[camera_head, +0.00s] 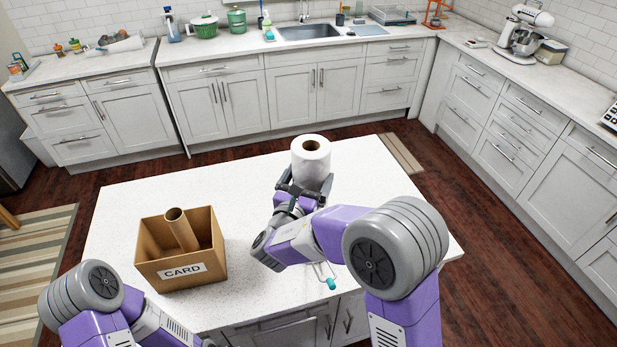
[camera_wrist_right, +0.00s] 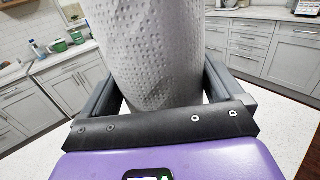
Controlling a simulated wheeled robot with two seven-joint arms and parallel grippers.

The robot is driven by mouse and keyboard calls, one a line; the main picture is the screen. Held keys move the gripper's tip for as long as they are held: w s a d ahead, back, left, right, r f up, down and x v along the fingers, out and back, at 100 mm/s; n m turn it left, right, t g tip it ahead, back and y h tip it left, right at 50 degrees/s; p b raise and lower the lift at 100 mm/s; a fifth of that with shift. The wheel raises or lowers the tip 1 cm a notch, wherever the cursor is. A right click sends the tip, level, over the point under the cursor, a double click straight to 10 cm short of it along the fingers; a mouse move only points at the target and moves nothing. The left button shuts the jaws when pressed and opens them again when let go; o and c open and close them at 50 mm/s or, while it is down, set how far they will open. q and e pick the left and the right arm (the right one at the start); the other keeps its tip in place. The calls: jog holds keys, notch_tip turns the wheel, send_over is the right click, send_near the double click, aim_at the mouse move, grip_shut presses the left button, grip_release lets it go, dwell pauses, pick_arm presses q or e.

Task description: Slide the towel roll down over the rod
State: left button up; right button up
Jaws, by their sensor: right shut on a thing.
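The white towel roll (camera_head: 311,165) stands upright, its brown core opening facing up, over the far part of the white island. My right gripper (camera_head: 306,187) is shut on the towel roll, with its fingers on either side of the roll's lower part. In the right wrist view, the embossed paper of the roll (camera_wrist_right: 150,50) fills the space between the fingers of my right gripper (camera_wrist_right: 160,90). No rod shows in either view; it may be hidden by the roll or my arm. My left arm is at the lower left, and its gripper is out of view.
An open cardboard box (camera_head: 160,262) labelled CARD stands on the island's left, with a brown cardboard tube (camera_head: 181,230) leaning in it. A thin wire item with a teal tip (camera_head: 331,284) lies near the front edge, partly behind my right arm. The island's far left is clear.

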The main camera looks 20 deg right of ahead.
jog(key=shift+f+b, duration=0.95)
jog(key=shift+f, duration=0.3)
jog(key=o, duration=0.8)
jog(key=shift+c, duration=0.2)
jog(key=shift+s+a, duration=0.1)
jog(key=v, duration=0.7)
jog(key=shift+s, duration=0.15)
jog(key=shift+a+r, duration=0.1)
